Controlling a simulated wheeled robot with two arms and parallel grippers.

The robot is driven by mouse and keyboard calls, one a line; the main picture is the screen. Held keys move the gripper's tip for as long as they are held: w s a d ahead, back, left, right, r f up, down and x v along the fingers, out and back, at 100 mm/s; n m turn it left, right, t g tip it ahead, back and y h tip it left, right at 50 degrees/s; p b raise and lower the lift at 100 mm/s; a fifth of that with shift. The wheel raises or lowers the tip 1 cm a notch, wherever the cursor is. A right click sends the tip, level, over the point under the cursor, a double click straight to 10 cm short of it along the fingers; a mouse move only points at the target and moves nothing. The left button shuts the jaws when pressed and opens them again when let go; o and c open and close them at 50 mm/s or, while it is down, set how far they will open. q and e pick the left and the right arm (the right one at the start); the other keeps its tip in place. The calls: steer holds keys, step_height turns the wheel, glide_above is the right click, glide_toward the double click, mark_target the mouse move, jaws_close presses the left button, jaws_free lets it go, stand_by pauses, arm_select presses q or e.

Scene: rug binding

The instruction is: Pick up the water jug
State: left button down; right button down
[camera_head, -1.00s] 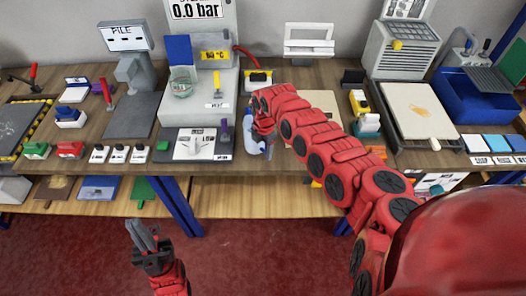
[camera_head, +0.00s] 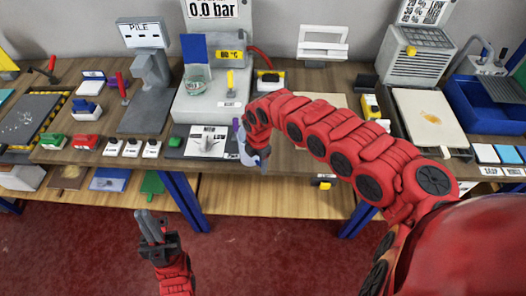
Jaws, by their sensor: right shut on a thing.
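My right gripper (camera_head: 250,146) is at the front edge of the workbench, seen from behind and partly covered by its own red arm. It is shut on a pale bluish-white thing (camera_head: 259,158), which seems to be the water jug. Most of that thing is hidden by the gripper, so I cannot tell its full shape or whether it touches the bench. My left gripper (camera_head: 148,214) is low over the red floor in front of the bench, empty, with its two grey fingers close together and pointing up.
The workbench (camera_head: 340,76) is crowded. A glass bowl (camera_head: 195,84) stands on the grey pressure machine (camera_head: 208,107). A white card (camera_head: 207,143) and small labelled blocks lie left of my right gripper. A stained board (camera_head: 430,108) and blue tray (camera_head: 490,105) are right. The floor (camera_head: 90,235) is clear.

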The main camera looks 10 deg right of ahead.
steer(key=shift+s+a+r+p, duration=0.3)
steer(key=shift+s+a+p, duration=0.3)
steer(key=shift+p, duration=0.1)
steer(key=shift+s+a+p, duration=0.8)
steer(key=shift+s+a, duration=0.1)
steer(key=shift+a, duration=0.2)
steer(key=shift+s+a+p, duration=0.8)
steer(key=shift+s+a, duration=0.05)
steer(key=shift+a, duration=0.2)
steer(key=shift+w, duration=0.1)
stand_by(1.0)
